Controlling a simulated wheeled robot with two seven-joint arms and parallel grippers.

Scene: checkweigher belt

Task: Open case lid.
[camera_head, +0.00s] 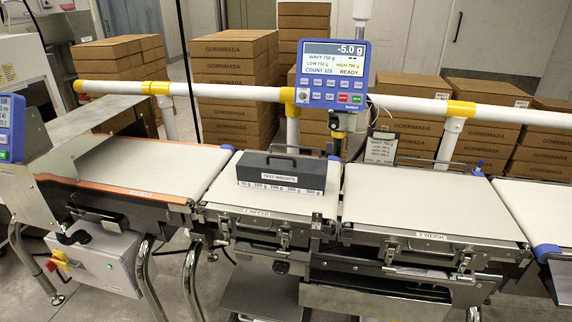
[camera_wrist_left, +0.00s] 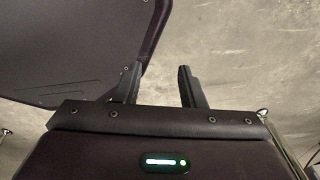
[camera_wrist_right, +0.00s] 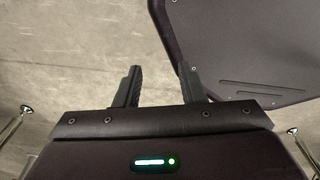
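The case (camera_head: 281,171) is a dark grey box labelled "TEST WEIGHTS" with a black handle on top. It stands upright on the middle belt section, and its lid looks closed. A strip along its front lists weights from 50 g to 500 g. Neither gripper shows in the head view. My left gripper (camera_wrist_left: 158,84) is open and empty above bare floor in the left wrist view. My right gripper (camera_wrist_right: 160,84) is open and empty above bare floor in the right wrist view. The case is in neither wrist view.
A blue weigh display (camera_head: 333,73) on a post stands behind the case. A white rail (camera_head: 225,92) runs behind the belts. The right weigh belt (camera_head: 425,205) and left infeed belt (camera_head: 150,165) are clear. Stacked cartons (camera_head: 232,90) stand beyond the rail.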

